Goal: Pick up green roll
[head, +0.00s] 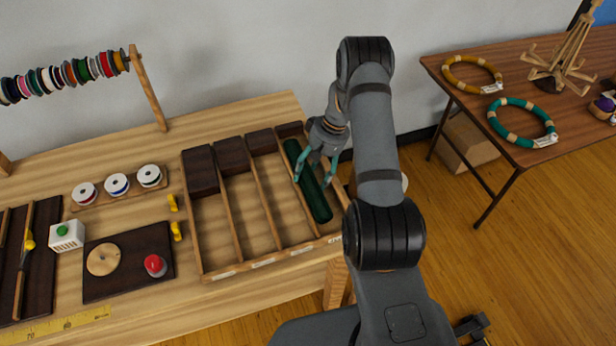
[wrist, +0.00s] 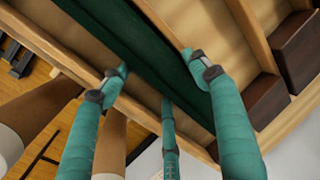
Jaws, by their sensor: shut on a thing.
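The dark green roll (head: 317,200) lies lengthwise in the rightmost compartment of the wooden divided tray (head: 218,273). My gripper (head: 312,178) has teal fingers and reaches down over the roll's middle. In the wrist view the roll (wrist: 130,40) runs diagonally between the fingers of my gripper (wrist: 158,70), which are shut on it from both sides. The roll still appears down between the compartment walls; I cannot tell whether it touches the floor of the tray. Its underside is hidden.
Wooden dividers (head: 265,195) stand close to the roll. Dark blocks (head: 200,170) sit at the back of the other compartments. White spools (head: 117,184) and a red button (head: 155,265) are to the left. A second table (head: 560,120) with rings stands right.

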